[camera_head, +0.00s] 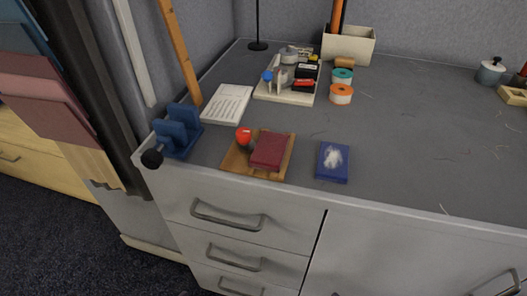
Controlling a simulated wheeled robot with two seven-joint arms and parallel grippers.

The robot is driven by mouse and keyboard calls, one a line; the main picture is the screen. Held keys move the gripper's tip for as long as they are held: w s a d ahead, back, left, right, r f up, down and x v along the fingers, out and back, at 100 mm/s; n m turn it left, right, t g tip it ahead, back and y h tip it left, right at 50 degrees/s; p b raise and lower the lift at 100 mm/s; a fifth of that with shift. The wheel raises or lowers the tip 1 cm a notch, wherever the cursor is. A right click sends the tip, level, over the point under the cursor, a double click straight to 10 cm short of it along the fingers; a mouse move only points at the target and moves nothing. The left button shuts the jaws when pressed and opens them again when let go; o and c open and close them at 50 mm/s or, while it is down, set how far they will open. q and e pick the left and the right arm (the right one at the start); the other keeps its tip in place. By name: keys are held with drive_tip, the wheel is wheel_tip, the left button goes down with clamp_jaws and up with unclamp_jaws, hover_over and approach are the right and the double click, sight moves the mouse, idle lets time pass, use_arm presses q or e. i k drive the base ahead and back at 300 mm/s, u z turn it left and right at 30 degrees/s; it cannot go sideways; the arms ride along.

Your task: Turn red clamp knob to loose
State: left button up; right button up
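A blue clamp-like device (178,131) with upright blocks stands at the left front corner of the grey table. A round black knob (152,158) sticks out from its front left, past the table edge. A round red piece (243,134) stands at the back left of a small wooden tray; it is too small to tell whether it is a knob. I see no red knob on the blue device. Neither of my grippers shows in the head view.
A dark red block (269,151) lies on the wooden tray (233,162). A blue pad (332,163) with white fluff lies to its right. A white sheet (227,104), a tool tray (267,94) and thread spools (341,94) lie behind. The right of the table is mostly clear.

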sight(246, 146)
drive_tip(key=k, duration=1)
drive_tip(key=z, duration=1.3)
drive_tip(key=i, duration=0.85)
drive_tip(key=u, duration=1.8)
